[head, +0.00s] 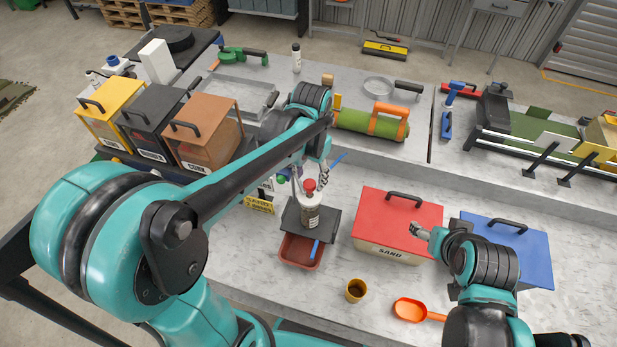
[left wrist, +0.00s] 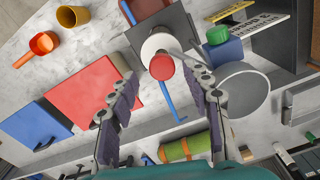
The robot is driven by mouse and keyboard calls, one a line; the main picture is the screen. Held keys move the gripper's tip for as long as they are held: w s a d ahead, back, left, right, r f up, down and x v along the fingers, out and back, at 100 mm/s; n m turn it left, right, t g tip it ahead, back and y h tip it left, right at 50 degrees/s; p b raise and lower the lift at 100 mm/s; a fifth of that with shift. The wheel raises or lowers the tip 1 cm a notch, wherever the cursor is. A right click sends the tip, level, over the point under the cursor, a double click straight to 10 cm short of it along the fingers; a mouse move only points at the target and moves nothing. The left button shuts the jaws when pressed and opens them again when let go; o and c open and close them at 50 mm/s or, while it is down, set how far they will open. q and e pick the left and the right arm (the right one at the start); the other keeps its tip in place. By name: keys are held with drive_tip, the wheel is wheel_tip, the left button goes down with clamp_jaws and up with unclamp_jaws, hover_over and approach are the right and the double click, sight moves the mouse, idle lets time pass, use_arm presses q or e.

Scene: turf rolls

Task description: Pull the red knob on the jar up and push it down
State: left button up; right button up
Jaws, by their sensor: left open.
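The jar (head: 310,214) stands upright on a dark square plate (head: 330,225) in the head view, with a red knob (head: 309,185) on top. In the left wrist view the red knob (left wrist: 162,67) hides part of the pale jar (left wrist: 153,45) beneath it. My left gripper (head: 309,178) is open above the jar. In the left wrist view its fingers (left wrist: 158,90) are spread wide, and the knob shows toward the gap at their tips, apparently touching neither. My right gripper (head: 418,230) is over the red sand box (head: 375,215); its jaw state is unclear.
A red tray (head: 300,252) with a blue-handled tool lies in front of the plate. A yellow cup (head: 355,291) and an orange scoop (head: 410,309) lie near the front. A blue box (head: 530,255) stands right; yellow, black and brown bins (head: 205,128) stand left. A green turf roll (head: 365,124) lies behind.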

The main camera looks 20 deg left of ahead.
sight(310, 183)
use_arm(q)
drive_tip(key=f, duration=0.4)
drive_tip(key=shift+w+a+f, duration=0.1)
drive_tip(key=shift+w+a, duration=0.05)
drive_tip(key=shift+w, duration=0.15)
drive_tip(key=shift+s+f, duration=0.1)
drive_tip(key=shift+f, duration=0.2)
